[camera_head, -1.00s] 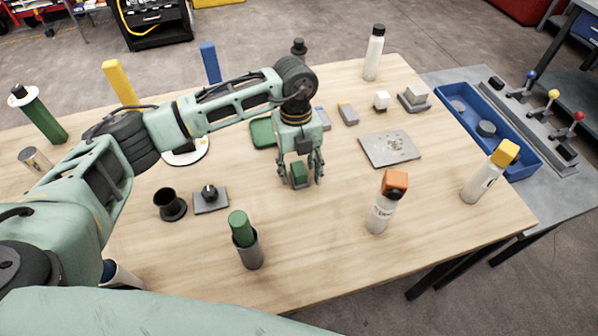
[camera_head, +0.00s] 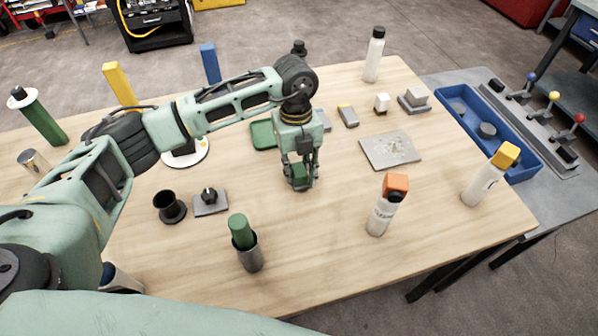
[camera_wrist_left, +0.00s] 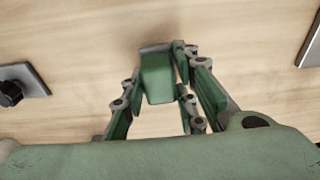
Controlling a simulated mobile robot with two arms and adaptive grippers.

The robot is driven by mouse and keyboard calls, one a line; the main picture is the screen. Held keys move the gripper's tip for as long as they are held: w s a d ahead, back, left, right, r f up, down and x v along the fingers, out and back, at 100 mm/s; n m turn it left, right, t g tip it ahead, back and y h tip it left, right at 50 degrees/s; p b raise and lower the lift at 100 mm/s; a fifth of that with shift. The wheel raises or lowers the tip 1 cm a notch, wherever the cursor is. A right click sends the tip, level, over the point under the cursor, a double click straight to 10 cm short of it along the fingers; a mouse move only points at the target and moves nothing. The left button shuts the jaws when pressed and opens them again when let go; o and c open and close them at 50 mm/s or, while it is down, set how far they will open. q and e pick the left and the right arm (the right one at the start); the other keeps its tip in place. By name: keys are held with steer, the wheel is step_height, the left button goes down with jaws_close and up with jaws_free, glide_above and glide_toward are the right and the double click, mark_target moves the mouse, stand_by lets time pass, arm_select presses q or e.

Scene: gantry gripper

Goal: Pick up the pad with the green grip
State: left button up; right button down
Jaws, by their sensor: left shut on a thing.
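The pad with the green grip (camera_wrist_left: 157,80) is a small block with a green upper part and a grey edge at its far side in the left wrist view. It stands on the wooden table (camera_head: 320,240) near the middle. My left gripper (camera_head: 299,180) points straight down over it, with its fingers shut on the green grip. In the head view the fingers partly hide the green grip (camera_head: 297,172). The pad appears to be at table height; I cannot tell whether it touches the wood. My right gripper is not in view.
A grey plate (camera_head: 390,149) lies to the right. An orange-capped bottle (camera_head: 385,207) and a green-topped cylinder (camera_head: 245,240) stand nearer the front. A black cup (camera_head: 170,206) and a grey plate with a black knob (camera_head: 210,202) are left. The wood just around the pad is clear.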

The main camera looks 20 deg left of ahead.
mark_target(302, 171)
arm_select(q)
steer(key=r, duration=0.2)
steer(key=r+b, duration=0.1)
steer(key=shift+d+r, duration=0.35)
steer(key=s+d+r+b, duration=0.2)
steer(key=d+r, duration=0.4)
steer(key=d, duration=0.4)
steer(key=shift+s+d+r, duration=0.3)
steer(key=shift+s+r, duration=0.05)
steer(key=shift+s, duration=0.3)
steer(key=o, duration=0.6)
steer(key=c, duration=0.5)
steer(key=shift+o, duration=0.2)
steer(key=shift+a, duration=0.1)
